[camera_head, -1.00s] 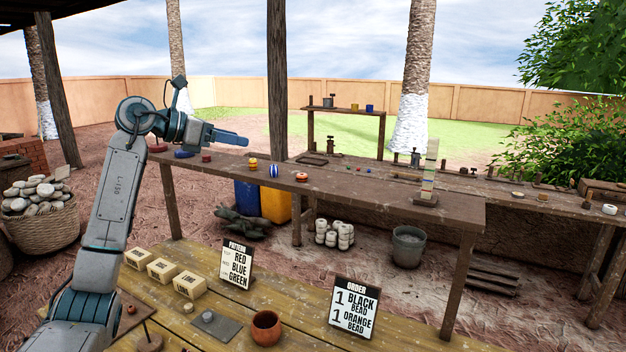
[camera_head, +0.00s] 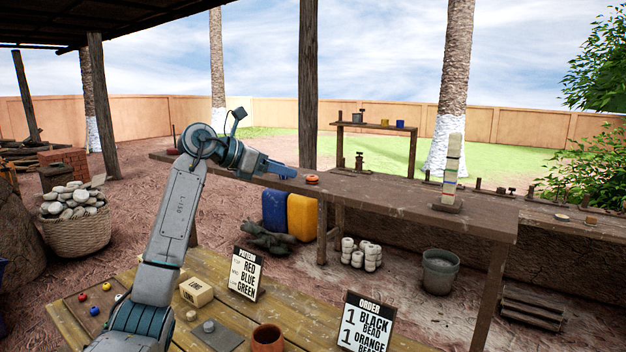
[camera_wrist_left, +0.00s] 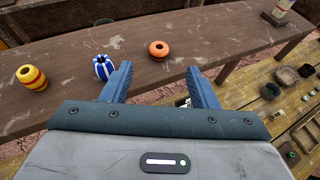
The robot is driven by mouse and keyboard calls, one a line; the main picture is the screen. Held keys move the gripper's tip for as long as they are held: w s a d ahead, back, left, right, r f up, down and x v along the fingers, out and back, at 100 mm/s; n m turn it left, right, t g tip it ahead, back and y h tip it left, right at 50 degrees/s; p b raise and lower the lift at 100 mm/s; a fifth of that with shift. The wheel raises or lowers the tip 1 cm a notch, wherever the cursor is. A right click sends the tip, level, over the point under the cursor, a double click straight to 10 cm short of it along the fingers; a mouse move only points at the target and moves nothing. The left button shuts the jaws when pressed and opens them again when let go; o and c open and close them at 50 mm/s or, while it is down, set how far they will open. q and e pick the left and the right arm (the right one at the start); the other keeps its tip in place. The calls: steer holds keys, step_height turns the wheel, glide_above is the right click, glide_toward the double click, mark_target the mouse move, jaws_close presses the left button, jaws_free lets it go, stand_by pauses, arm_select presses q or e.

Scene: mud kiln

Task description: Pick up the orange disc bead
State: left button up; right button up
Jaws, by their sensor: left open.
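The orange disc bead (camera_head: 312,180) lies on the long brown wooden bench, just right of my left gripper in the head view. In the left wrist view the orange disc bead (camera_wrist_left: 158,49) has a dark hole and sits beyond the fingertips, between their lines. My left gripper (camera_head: 287,172) is open and empty; its two blue fingers (camera_wrist_left: 160,70) point toward the bead without touching it. My right gripper is not in view.
A blue-and-white striped bead (camera_wrist_left: 103,67) stands close by the left finger. A yellow-and-red bead (camera_wrist_left: 31,77) stands farther left. A pale stacked post (camera_head: 452,172) stands on the bench at right. The bench (camera_head: 385,195) between is clear.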

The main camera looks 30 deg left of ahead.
mark_target(309, 177)
arm_select(q)
steer(key=p+x, duration=0.2)
steer(key=x, duration=0.4)
steer(key=shift+w+d+f, duration=0.1)
steer(key=shift+w+d, duration=0.05)
steer(key=shift+w, duration=0.1)
steer(key=shift+w+d+f, duration=0.1)
steer(key=shift+w+f, duration=0.1)
steer(key=shift+s, duration=0.1)
steer(key=c, duration=1)
